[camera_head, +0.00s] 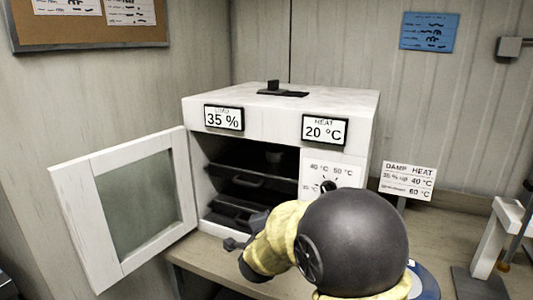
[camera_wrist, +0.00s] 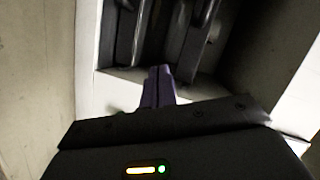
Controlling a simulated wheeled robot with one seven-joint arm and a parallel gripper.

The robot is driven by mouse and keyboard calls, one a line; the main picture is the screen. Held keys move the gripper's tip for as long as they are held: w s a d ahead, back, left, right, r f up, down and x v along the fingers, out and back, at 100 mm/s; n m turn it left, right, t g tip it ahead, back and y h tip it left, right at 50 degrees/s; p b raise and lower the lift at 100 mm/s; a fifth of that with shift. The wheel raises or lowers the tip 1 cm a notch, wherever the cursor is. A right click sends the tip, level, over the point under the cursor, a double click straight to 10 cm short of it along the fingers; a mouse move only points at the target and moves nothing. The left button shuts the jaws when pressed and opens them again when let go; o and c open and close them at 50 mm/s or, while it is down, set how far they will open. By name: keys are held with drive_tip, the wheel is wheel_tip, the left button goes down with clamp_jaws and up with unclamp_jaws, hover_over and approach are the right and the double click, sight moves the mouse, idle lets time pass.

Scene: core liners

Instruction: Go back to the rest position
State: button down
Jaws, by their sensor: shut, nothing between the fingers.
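The white cabinet (camera_head: 285,110) stands on the bench. Its door (camera_head: 85,215), with a glass pane, is swung open to the left. Inside are dark shelves or trays with handles (camera_head: 247,182) and a small dark cup (camera_head: 273,155) on the upper level.
Displays on the cabinet read load 35 % (camera_head: 224,118) and heat 20 °C (camera_head: 325,130). A dial panel (camera_head: 325,172) is partly behind my arm. A damp heat sign (camera_head: 407,180) and a white stand (camera_head: 495,240) are at right. A blue-rimmed round thing (camera_head: 428,282) is partly hidden.

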drive_tip(key=s+d+f+n+g+y, duration=0.1)
drive_tip(key=s+d+f+n+g, duration=0.35)
drive_tip(key=s, duration=0.45)
drive_tip(key=s+d+f+n+g, duration=0.3)
drive_tip(key=s+d+n+g, duration=0.15)
drive_tip(key=s, duration=0.35)
drive_tip(key=s+d+f+n+g+y, duration=0.1)
drive_tip(key=s+d+f+n+g, duration=0.35)
drive_tip(key=s, duration=0.45)
wheel_tip(320, 180, up, 14)
drive_tip(key=n+t+p, duration=0.1)
drive_tip(key=p, duration=1.2)
drive_tip(key=shift+s+d+f, duration=0.25)
drive_tip(key=shift+s+d, duration=0.1)
drive_tip(key=shift+d, duration=0.1)
